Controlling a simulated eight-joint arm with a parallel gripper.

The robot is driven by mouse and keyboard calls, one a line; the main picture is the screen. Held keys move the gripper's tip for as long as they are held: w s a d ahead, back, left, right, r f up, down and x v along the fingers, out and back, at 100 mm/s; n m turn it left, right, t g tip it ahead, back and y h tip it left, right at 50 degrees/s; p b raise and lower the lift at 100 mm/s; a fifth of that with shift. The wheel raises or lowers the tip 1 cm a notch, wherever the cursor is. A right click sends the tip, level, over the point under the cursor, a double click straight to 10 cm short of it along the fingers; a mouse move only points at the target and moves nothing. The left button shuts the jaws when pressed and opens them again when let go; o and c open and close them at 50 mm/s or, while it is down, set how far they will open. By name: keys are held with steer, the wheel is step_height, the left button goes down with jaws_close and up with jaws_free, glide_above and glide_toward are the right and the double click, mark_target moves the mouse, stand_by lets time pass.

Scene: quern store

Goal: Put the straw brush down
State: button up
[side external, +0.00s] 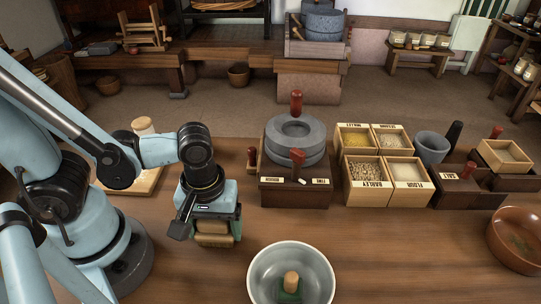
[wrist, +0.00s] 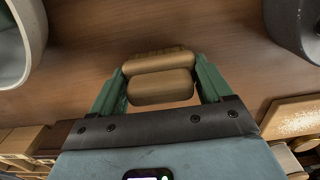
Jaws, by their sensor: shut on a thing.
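The straw brush (side external: 214,239) is a tan block, held between the green fingers of my gripper (side external: 214,228). My gripper points down over the bare wooden worktop, left of the quern and behind and left of the pale bowl. In the wrist view the brush (wrist: 161,86) lies crosswise between the two fingers, showing a smooth tan part and a ridged strip beyond it. I cannot tell whether its underside touches the worktop (side external: 190,270).
The quern (side external: 294,139) stands on a dark box right of my gripper. A pale bowl (side external: 258,275) holding a green-based wooden piece (side external: 290,284) is in front. Ingredient boxes (side external: 367,187) stand farther right. Front-left worktop is clear.

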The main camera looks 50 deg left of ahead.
steer(key=o, duration=1)
steer(key=shift+r, duration=6.1)
steer(key=w+a+m+t, duration=0.2)
steer(key=w+a+m, duration=0.1)
steer(key=w+a+m+t, duration=0.2)
steer(key=w+a+m, duration=0.1)
steer(key=w, duration=0.1)
steer(key=w+a+m+t, duration=0.3)
steer(key=w, duration=0.1)
steer(key=shift+r, duration=0.2)
steer(key=shift+d, duration=0.1)
